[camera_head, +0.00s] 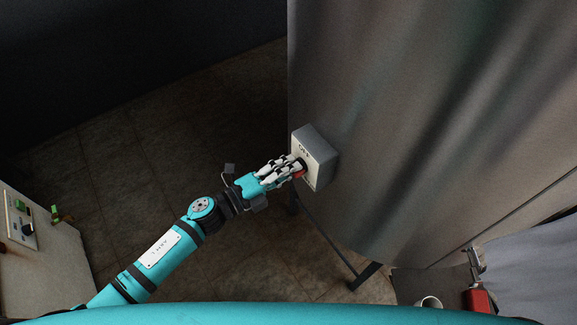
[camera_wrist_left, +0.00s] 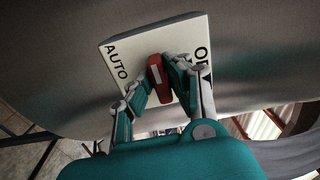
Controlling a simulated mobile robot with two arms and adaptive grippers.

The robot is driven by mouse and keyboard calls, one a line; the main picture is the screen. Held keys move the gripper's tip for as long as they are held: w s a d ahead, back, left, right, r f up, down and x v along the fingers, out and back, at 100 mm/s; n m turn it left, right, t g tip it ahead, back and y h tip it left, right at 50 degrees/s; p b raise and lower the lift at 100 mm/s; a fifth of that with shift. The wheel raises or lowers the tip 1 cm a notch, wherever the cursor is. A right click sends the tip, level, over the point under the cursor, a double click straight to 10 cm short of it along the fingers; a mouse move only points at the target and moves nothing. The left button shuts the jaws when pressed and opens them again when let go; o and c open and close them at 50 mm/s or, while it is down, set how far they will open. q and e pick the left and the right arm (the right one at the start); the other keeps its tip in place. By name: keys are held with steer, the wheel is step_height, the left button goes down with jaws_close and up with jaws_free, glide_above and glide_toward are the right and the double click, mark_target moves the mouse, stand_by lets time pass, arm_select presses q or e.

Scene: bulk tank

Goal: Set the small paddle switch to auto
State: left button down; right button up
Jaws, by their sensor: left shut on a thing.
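A light grey switch box (camera_head: 319,150) is fixed to the side of the large steel tank (camera_head: 420,100). In the left wrist view its white face (camera_wrist_left: 133,78) carries the word AUTO on the left and another word, partly hidden by my fingers, on the right. A red paddle (camera_wrist_left: 158,72) with a white mark sits in the middle of the face. My left gripper (camera_wrist_left: 161,90) is shut on the red paddle, with fingers on both sides of it. In the head view the gripper (camera_head: 299,167) is at the box face and hides most of the paddle.
A panel with a green button and a dark knob (camera_head: 22,222) is on a pale cabinet (camera_head: 50,265) at the lower left. A tank leg (camera_head: 364,275) stands below the box. Floor left of the tank is clear.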

stand_by(0.4)
arm_select(q)
steer(key=c, duration=1.3)
jaws_free()
steer(key=shift+a, duration=0.1)
steer(key=v, duration=1.1)
steer(key=shift+s+a, duration=0.25)
steer(key=shift+a, duration=0.1)
